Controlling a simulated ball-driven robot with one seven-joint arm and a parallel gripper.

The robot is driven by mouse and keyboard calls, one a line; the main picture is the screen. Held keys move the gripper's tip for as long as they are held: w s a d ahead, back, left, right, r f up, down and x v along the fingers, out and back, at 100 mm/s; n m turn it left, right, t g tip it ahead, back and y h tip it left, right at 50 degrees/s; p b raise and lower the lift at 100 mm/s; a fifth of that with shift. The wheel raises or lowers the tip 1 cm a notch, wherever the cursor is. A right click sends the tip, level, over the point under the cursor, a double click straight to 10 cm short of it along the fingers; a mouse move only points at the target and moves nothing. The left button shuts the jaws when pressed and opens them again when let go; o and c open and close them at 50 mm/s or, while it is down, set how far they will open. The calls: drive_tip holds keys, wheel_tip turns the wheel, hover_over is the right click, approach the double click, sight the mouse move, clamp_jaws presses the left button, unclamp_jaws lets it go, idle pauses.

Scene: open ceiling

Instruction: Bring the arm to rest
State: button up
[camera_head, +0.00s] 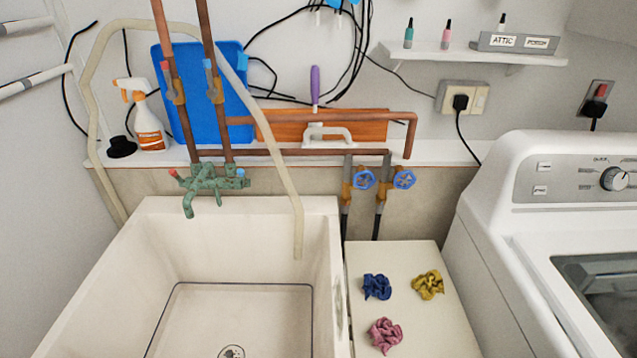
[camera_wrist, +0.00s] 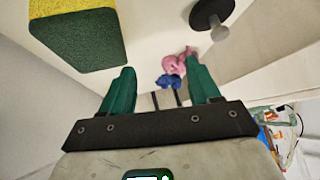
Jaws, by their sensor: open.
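My gripper (camera_wrist: 160,66) shows in the wrist view with its two green fingers spread apart, open and with nothing held between them. Beyond the fingertips lie a pink cloth (camera_wrist: 177,62) and a blue cloth (camera_wrist: 167,81), well apart from the gripper. The head view does not show my arm or gripper. There the blue cloth (camera_head: 377,287), the pink cloth (camera_head: 384,335) and a yellow cloth (camera_head: 428,285) lie crumpled on a pale top (camera_head: 405,260) between the sink and the washing machine.
A white sink (camera_head: 325,225) stands at left, with a green tap (camera_head: 212,182) behind it. A washing machine (camera_head: 530,230) stands at right. In the wrist view a yellow-green sponge (camera_wrist: 75,35) and a dark disc with a stem (camera_wrist: 211,14) are close to the fingers.

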drive_tip(key=s+d+r+m+g+h, duration=0.2)
drive_tip(key=s+r+h, duration=0.2)
drive_tip(key=s, duration=0.6)
drive_tip(key=s+d+f+m+g, duration=0.1)
drive_tip(key=s+f+g, duration=0.3)
drive_tip(key=s, duration=0.6)
wheel_tip(320, 180, down, 2)
drive_tip(key=shift+s+f, duration=0.1)
drive_tip(key=shift+s, duration=0.3)
